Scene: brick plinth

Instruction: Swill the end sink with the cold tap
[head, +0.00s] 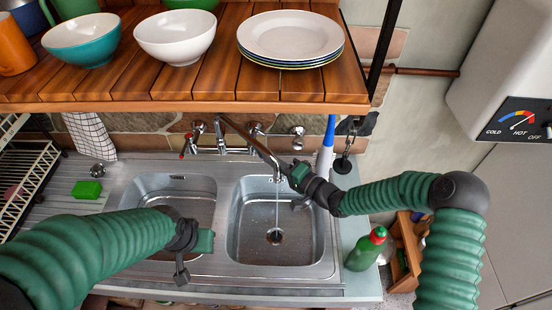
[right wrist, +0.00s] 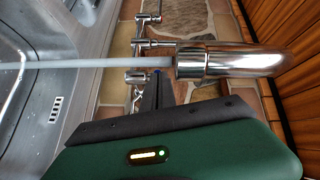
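A steel double sink has a left basin (head: 160,190) and a right, end basin (head: 250,215). The chrome spout (head: 262,150) reaches over the right basin, and a thin water stream (head: 277,208) falls near its drain. The spout (right wrist: 235,62) and stream (right wrist: 90,65) also show in the right wrist view. A red-marked tap (head: 186,146) is left of the spout; another tap (head: 297,138) is to its right. My left gripper (head: 182,275) is over the left basin's near edge. Neither finger gap is clear.
A wooden shelf (head: 200,107) with bowls and plates overhangs the taps. A green sponge (head: 87,190) lies on the left drainer. A green bottle with a red cap (head: 365,250) stands right of the sink. A water heater (head: 500,75) hangs at upper right.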

